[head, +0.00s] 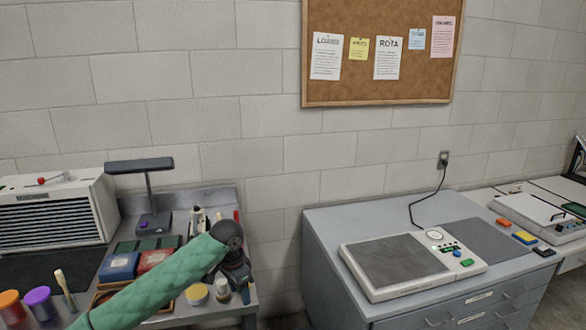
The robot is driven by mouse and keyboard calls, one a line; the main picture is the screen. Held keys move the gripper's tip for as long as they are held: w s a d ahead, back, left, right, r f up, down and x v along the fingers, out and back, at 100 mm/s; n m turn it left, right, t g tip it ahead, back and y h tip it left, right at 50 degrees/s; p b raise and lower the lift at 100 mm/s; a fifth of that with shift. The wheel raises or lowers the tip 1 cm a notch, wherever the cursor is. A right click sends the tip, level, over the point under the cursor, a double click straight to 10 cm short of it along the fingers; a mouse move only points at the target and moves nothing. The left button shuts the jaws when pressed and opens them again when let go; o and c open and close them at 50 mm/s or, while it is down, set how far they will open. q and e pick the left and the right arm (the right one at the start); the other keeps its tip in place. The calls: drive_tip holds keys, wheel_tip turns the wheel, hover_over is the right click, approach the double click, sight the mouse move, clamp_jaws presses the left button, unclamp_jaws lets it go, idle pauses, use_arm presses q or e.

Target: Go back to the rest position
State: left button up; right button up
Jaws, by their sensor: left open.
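My left arm, in a green quilted sleeve, reaches in from the lower left of the head view. It ends in a dark wrist joint with my left gripper (243,292) below it, pointing down over the right end of the left bench (205,314). The gripper's jaws are open, and I see nothing held between them. They are close to a small bottle (222,290), but I cannot tell whether they touch it. The sleeve hides part of the bench and the things on it. My right gripper is not in view.
The left bench holds a lamp (147,195), blue box (119,266), yellow-topped jar (197,293), orange jar (11,308) and purple jar (41,302). A grey cabinet (330,262) with a flat device (398,262) stands right, across a gap. A corkboard (380,85) hangs behind.

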use_arm(q)
drive_tip(key=s+d+f+n+t+h, duration=0.1)
drive_tip(key=s+d+f, duration=0.3)
drive_tip(key=s+f, duration=0.45)
drive_tip(key=s+d+f+n+t+h, duration=0.1)
drive_tip(key=s+d+f, duration=0.3)
drive_tip(key=s, duration=0.7)
drive_tip(key=s+a+f+n+y, duration=0.1)
drive_tip(key=s+a+n, duration=0.1)
drive_tip(key=s+a, duration=0.35)
drive_tip(key=s+a+f+n+t+y, duration=0.1)
drive_tip(key=s+a+f+n, duration=0.15)
drive_tip(key=s, duration=0.65)
drive_tip(key=s+a+f+n+y, duration=0.1)
drive_tip(key=s+a, duration=0.4)
drive_tip(key=s, duration=0.2)
drive_tip(key=s+d+f+x, duration=0.1)
drive_tip(key=s+x, duration=0.1)
drive_tip(key=x, duration=0.8)
drive_tip(key=s+d+x, duration=0.1)
drive_tip(key=s+x, duration=0.1)
drive_tip(key=x, duration=0.9)
drive_tip(key=s+f+g, duration=0.1)
drive_tip(key=s+f, duration=0.3)
drive_tip(key=f, duration=0.9)
drive_tip(key=s+f, duration=0.4)
drive_tip(key=f, duration=0.8)
drive_tip(key=shift+s+d+f+g+h, duration=0.3)
drive_tip(key=shift+s+f+g, duration=0.05)
drive_tip(key=shift+f+g, duration=0.05)
